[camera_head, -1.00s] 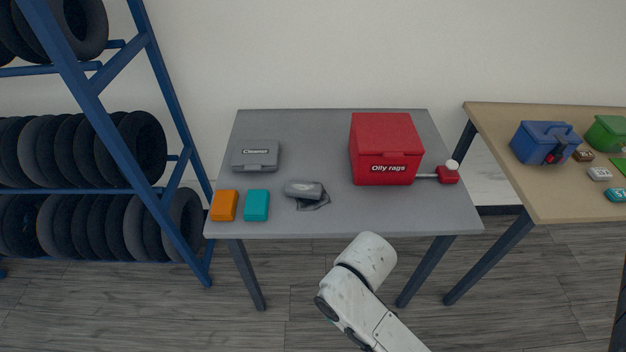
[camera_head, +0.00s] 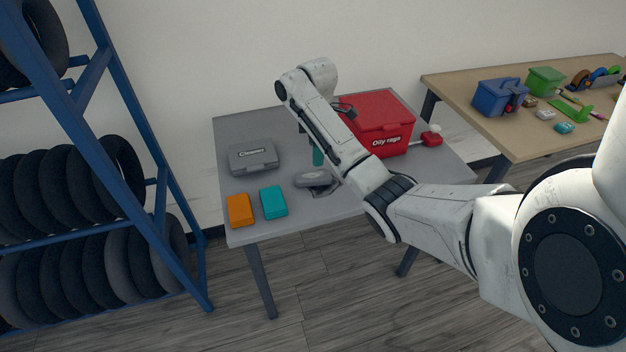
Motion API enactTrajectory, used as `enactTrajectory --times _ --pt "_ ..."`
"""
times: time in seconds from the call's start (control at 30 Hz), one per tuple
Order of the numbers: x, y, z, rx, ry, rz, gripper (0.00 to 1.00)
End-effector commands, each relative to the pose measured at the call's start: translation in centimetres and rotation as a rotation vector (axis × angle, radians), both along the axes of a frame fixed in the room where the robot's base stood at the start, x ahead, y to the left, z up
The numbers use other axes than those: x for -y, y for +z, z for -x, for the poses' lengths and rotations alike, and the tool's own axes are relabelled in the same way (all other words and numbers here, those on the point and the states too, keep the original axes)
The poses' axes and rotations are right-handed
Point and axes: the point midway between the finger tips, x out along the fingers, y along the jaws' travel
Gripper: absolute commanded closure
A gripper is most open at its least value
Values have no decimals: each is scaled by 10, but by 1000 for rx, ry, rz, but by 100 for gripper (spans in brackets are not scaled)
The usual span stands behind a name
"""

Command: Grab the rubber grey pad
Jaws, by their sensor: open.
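My arm reaches over the table from the right and bends down at the wrist. My gripper (camera_head: 318,156) hangs just above and behind the pad, apart from it as far as I can see. It is open, and nothing shows in it. My forearm hides most of the gripper and part of the cloth.
An orange block (camera_head: 240,210) and a teal block (camera_head: 273,202) lie left of the pad. A grey Cleaner case (camera_head: 253,157) is behind them. A red Oily rags box (camera_head: 385,125) stands right. A blue tyre rack (camera_head: 160,230) is beside the table.

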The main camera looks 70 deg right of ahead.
Motion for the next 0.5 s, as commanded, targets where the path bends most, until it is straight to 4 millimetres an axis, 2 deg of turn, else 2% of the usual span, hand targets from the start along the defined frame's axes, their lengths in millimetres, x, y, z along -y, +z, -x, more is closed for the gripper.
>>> enactTrajectory --times 0.3,0.5 --pt "5 -40 3 -8 4 0 22" --pt "4 -54 3 -6 4 2 22"
